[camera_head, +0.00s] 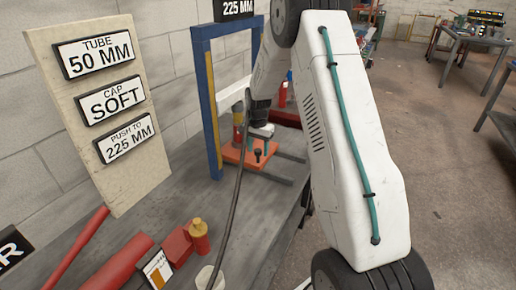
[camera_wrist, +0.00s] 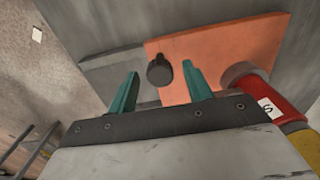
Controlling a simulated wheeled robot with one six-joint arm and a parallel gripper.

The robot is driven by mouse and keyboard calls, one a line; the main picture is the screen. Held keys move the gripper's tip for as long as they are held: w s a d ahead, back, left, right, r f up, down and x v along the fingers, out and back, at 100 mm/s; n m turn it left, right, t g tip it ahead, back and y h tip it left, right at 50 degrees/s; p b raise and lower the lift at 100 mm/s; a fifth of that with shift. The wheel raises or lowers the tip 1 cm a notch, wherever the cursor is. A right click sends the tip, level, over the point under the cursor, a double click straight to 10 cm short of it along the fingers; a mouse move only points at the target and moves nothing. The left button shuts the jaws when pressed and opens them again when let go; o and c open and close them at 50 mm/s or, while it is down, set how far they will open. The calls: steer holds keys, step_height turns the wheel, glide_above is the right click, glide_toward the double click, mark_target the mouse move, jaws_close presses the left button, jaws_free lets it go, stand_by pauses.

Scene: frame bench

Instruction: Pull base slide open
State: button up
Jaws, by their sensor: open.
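The base slide is an orange plate (camera_head: 232,155) with an upright black knob (camera_head: 258,155), low in the blue frame on the bench. In the wrist view the orange plate (camera_wrist: 215,50) lies in front of my gripper (camera_wrist: 161,88). Its two teal fingers are apart, and the black knob (camera_wrist: 160,72) appears between them, a little beyond the tips. I see no finger touching the knob, though the depth gap is hard to judge. In the head view my arm hides part of the frame and my fingers are barely visible.
A red and yellow cylinder marked S (camera_wrist: 262,92) stands on the plate, close to the right finger. The blue frame (camera_head: 203,100) rises around the slide. A sign board (camera_head: 100,110) and red parts (camera_head: 178,245) are on the bench at left.

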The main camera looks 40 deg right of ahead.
jaws_close()
steer(key=shift+s, duration=0.1)
steer(key=s+d, duration=0.3)
steer(key=s, duration=0.4)
steer(key=s+d, duration=0.4)
steer(key=s, duration=0.3)
steer(key=shift+s+d, duration=0.3)
jaws_free()
